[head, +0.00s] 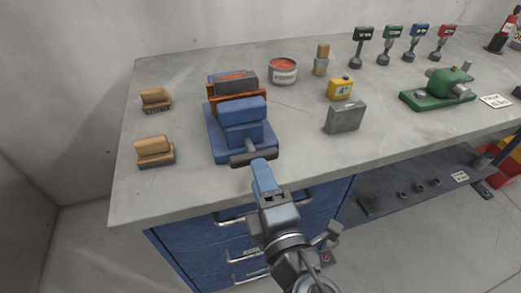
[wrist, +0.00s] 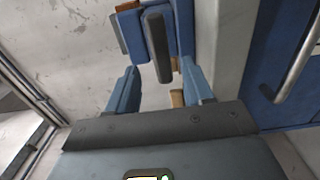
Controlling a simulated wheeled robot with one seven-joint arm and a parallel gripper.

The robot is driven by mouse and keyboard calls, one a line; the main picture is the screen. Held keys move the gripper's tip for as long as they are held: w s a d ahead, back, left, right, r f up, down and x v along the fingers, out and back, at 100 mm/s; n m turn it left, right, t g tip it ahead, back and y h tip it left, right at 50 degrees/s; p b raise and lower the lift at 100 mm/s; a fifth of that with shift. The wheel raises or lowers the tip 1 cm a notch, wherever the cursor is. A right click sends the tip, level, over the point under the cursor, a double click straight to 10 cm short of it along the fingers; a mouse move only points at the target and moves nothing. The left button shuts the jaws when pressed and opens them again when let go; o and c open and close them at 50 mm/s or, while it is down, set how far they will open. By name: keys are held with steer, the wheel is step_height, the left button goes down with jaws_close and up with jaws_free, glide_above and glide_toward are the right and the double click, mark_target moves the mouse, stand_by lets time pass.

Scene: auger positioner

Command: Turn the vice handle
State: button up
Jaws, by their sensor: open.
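My gripper (head: 260,163) is at the bench's front edge, close to the handle's right part. In the wrist view the handle (wrist: 158,45) stands upright in the picture, and its lower end shows between the two blue fingers of my gripper (wrist: 158,68). The fingers are apart, with gaps to the bar on both sides. I cannot tell whether the bar is at fingertip depth.
Two wooden brushes (head: 154,146) lie left of the vice. A grey metal block (head: 345,118), a yellow box (head: 341,88) and a red-topped tin (head: 283,71) stand to its right. Drawer handles (head: 245,254) jut from the blue cabinet (head: 190,245) below.

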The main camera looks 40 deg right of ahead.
mark_target(252, 149)
steer(key=p+x, duration=0.2)
steer(key=x, duration=0.6)
steer(key=shift+d+f, duration=0.1)
steer(key=shift+d, duration=0.05)
steer(key=shift+s, duration=0.1)
jaws_close()
steer(key=shift+f+m+b, duration=0.15)
steer(key=shift+m+b, duration=0.25)
steer(key=shift+b, duration=0.2)
